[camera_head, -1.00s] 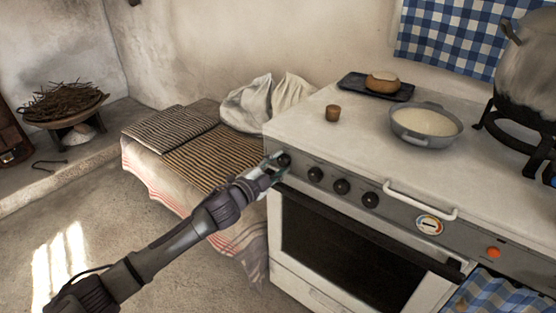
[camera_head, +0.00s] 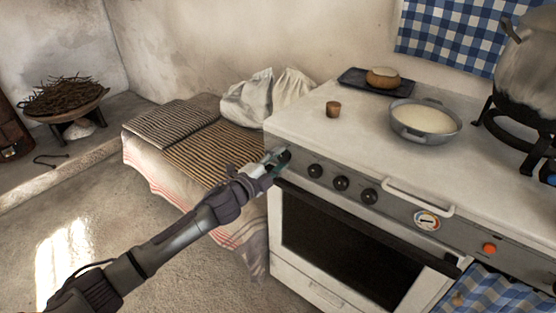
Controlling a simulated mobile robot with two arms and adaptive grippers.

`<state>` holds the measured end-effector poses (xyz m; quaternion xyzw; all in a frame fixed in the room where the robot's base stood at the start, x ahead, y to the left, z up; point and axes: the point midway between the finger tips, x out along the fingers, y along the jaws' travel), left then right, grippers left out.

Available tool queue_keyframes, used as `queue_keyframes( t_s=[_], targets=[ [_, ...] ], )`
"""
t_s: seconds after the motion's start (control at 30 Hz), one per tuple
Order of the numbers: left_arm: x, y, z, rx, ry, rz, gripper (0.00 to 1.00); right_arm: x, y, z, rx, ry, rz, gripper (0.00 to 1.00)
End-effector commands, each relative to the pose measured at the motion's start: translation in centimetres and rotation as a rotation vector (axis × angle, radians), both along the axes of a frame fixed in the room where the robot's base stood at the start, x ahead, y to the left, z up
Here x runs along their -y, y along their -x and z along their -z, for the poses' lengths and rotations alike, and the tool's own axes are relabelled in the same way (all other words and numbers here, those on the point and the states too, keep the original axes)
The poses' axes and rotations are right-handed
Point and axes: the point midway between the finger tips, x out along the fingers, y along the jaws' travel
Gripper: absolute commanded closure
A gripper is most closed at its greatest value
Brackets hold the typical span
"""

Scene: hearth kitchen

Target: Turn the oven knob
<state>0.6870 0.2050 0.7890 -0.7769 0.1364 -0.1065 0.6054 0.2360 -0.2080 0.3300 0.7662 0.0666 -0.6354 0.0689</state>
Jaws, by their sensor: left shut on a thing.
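The white oven (camera_head: 340,268) stands at the right, with a grey control panel along its upper front edge. My left gripper (camera_head: 279,158) is at the panel's left end, shut on the leftmost black oven knob (camera_head: 285,157), which the fingers partly cover. To its right are three more black knobs: one close by (camera_head: 315,171), a middle one (camera_head: 341,183) and a further one (camera_head: 369,196). The oven door is closed. My right gripper is not in view.
A white rail handle (camera_head: 420,198), a dial gauge (camera_head: 426,220) and an orange button (camera_head: 489,249) are further right on the panel. A pan of white liquid (camera_head: 425,120) and a small brown cup (camera_head: 333,109) stand on top. A bench with striped mats (camera_head: 215,152) is left of the oven.

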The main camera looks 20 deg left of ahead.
Motion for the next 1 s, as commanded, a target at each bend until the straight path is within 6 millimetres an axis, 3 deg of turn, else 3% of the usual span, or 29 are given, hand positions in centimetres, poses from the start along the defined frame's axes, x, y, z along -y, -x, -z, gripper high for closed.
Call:
queue_keyframes(
  t_s=[0.07,0.1,0.23,0.67,1.0],
  targets=[
    [0.1,0.1,0.1,-0.001,-0.002,0.002,0.95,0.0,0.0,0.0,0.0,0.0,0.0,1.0],
    [0.1,0.1,0.1,-0.001,-0.002,0.002,0.58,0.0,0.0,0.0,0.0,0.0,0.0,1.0],
    [0.1,0.0,0.1,0.0,-0.001,0.001,0.37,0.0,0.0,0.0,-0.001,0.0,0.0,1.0],
    [-0.3,0.7,0.1,-0.002,-0.001,0.0,0.35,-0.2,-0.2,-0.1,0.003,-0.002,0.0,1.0],
    [-2.5,7.0,0.3,-0.005,-0.001,0.0,0.35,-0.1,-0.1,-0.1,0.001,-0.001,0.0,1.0]
  ],
)
